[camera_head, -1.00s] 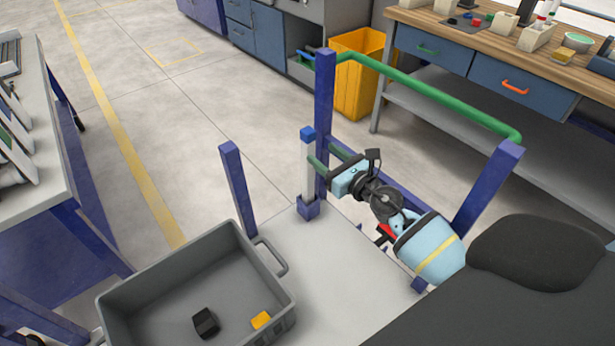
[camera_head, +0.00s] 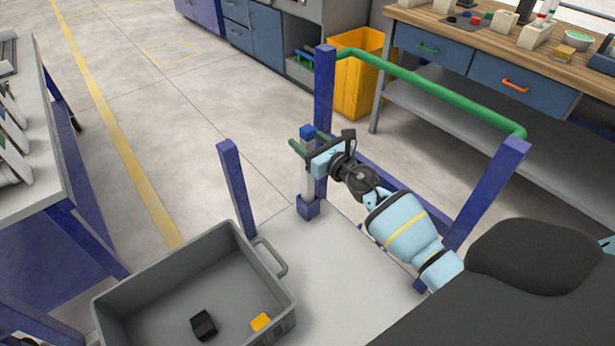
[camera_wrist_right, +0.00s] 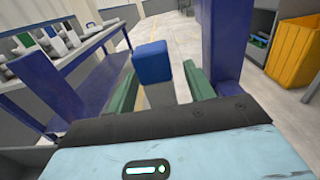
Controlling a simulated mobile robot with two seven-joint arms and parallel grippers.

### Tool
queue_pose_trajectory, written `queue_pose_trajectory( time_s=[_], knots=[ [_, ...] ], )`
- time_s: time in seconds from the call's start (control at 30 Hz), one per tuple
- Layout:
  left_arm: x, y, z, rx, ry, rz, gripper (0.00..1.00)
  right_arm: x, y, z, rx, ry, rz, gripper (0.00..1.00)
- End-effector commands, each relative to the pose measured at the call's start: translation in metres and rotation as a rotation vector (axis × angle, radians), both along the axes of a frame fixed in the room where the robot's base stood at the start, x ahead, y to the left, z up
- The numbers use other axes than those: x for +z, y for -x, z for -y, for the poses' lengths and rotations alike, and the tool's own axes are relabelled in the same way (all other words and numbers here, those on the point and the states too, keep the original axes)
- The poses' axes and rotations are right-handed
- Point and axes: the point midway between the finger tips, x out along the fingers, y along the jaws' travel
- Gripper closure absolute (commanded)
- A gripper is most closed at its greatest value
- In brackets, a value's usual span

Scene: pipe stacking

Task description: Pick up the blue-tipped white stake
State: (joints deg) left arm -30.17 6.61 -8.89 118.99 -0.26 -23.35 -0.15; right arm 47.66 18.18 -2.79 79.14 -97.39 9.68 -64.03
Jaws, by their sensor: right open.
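The white stake (camera_head: 308,182) stands upright in a blue socket (camera_head: 308,208) on the cart, next to a tall blue post. Its blue tip (camera_head: 307,131) shows above my right gripper (camera_head: 306,142). In the right wrist view the blue tip (camera_wrist_right: 152,62) and the stake's upper part (camera_wrist_right: 160,95) lie between the two green fingers of my right gripper (camera_wrist_right: 160,80). The fingers are apart, with a gap visible on the right side of the stake. The gripper body hides part of the stake in the head view. My left gripper is not in view.
A blue post (camera_head: 325,110) with a green rail (camera_head: 430,90) stands close beside the stake. A shorter blue post (camera_head: 237,185) stands to the left. A grey bin (camera_head: 180,255) holding a black and a yellow piece sits at the front left.

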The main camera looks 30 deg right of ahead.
Motion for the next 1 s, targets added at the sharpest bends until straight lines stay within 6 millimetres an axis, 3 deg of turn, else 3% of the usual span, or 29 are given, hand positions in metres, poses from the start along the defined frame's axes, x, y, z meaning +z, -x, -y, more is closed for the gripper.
queue_pose_trajectory(
  time_s=[0.07, 0.47, 0.77, 1.0],
  knots=[
    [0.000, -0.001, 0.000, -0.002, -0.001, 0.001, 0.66, 0.000, 0.000, 0.000, 0.000, 0.000, 0.000, 0.47],
    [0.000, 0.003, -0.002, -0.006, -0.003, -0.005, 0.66, 0.000, 0.000, 0.000, 0.000, 0.000, 0.001, 0.98],
    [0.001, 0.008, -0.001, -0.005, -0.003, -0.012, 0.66, 0.003, 0.000, 0.000, -0.001, 0.000, 0.003, 1.00],
    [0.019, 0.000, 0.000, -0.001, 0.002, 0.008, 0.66, 0.025, -0.001, 0.000, -0.001, -0.001, 0.007, 1.00]
  ],
)
